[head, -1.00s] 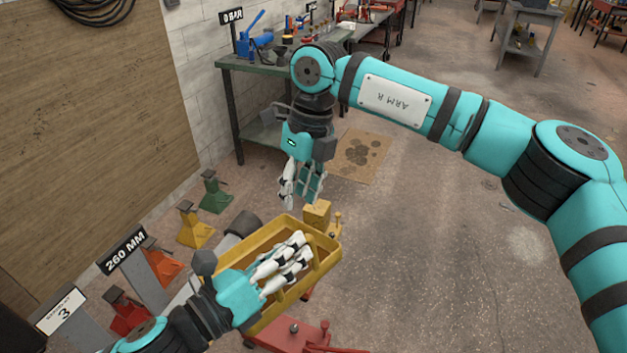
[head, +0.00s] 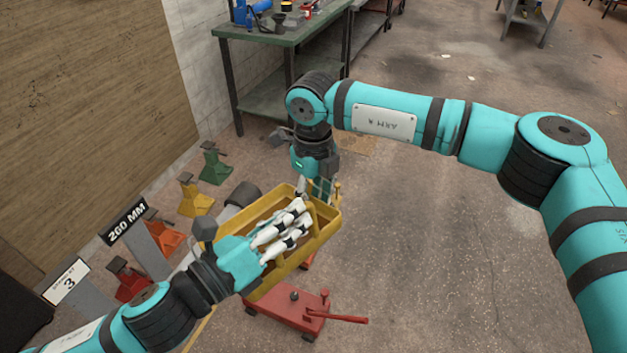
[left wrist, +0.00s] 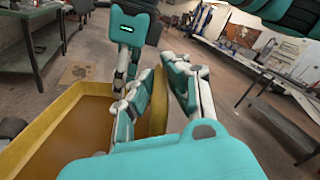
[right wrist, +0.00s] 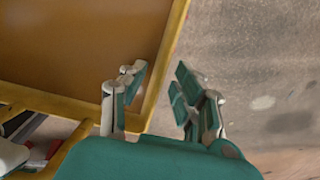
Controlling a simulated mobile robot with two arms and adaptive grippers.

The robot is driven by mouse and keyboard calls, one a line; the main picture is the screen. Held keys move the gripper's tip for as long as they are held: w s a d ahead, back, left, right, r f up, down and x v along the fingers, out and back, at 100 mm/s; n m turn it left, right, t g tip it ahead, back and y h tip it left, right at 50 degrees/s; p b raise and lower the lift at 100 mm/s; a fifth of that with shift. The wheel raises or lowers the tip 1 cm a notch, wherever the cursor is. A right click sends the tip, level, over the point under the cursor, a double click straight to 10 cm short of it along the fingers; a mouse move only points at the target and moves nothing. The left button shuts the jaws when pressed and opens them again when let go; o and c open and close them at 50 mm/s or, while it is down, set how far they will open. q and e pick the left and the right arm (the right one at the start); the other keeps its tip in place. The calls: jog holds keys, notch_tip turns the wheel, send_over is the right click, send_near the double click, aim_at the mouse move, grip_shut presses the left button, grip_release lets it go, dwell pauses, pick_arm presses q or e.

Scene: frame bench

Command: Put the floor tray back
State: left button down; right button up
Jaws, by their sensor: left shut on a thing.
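The yellow tray (head: 331,228) with a brown inside is at the lower middle of the head view. My left gripper (head: 300,226) is shut on its long right wall; the tray's rim shows between the fingers (left wrist: 158,100) in the left wrist view. My right gripper (head: 318,190) is at the far end of the tray, fingers pointing down. In the right wrist view its fingers (right wrist: 155,95) are apart, with the tray's rim (right wrist: 172,50) running below and between them. I cannot tell if they touch it. What the tray rests on, if anything, is hidden.
A red floor jack (head: 300,312) stands on the floor in front of the tray. Green (head: 213,165), yellow (head: 193,197), orange and red jack stands line the left wall. A green workbench (head: 270,40) is behind. Open floor (head: 450,230) lies to the right.

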pick_arm(q)
jog(key=shift+r, duration=0.1)
pick_arm(e)
jog(key=shift+f, duration=0.25)
grip_shut()
jog(key=shift+a, duration=0.1)
pick_arm(q)
jog(key=c, duration=1.3)
grip_release()
pick_arm(e)
jog(key=shift+r, duration=0.1)
pick_arm(q)
jog(key=shift+o, duration=0.2)
